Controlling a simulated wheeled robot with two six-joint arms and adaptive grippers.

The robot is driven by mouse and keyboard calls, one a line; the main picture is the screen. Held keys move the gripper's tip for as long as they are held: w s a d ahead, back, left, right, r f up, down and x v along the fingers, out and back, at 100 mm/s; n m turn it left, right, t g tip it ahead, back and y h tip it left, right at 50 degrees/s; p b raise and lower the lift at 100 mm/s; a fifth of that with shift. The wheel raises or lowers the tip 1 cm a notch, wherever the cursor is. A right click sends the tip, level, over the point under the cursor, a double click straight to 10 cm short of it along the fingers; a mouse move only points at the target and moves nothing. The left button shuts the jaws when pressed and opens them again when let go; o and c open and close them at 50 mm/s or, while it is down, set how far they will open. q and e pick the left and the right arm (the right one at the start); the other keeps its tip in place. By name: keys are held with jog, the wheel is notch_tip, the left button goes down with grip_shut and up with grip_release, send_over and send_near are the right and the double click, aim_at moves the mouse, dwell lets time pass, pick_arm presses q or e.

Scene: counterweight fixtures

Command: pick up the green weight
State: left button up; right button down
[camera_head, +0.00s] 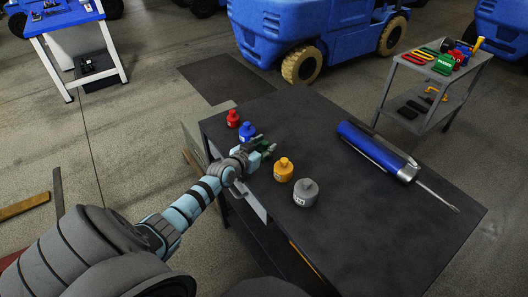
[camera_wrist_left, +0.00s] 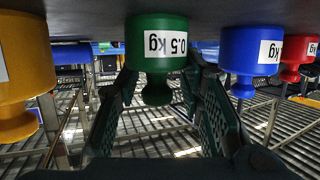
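The green weight (camera_wrist_left: 157,42), labelled 0.5 kg, appears upside down in the left wrist view, its knob hanging toward the picture's bottom. In the head view it is mostly hidden at my left gripper (camera_head: 259,149), near the table's left edge. In the wrist view the two fingers of my left gripper (camera_wrist_left: 160,82) stand apart on either side of the weight, with gaps beside its knob. I see no firm grip; whether a fingertip touches the body is hard to tell. My right gripper is not in view.
On the dark table (camera_head: 330,220), the blue weight (camera_head: 247,132) and red weight (camera_head: 233,118) stand behind the gripper. The orange weight (camera_head: 284,169) and grey weight (camera_head: 306,192) stand in front of it. A blue screwdriver-like tool (camera_head: 377,150) lies right; the table's front right is clear.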

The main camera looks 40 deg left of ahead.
pick_arm(q)
grip_shut()
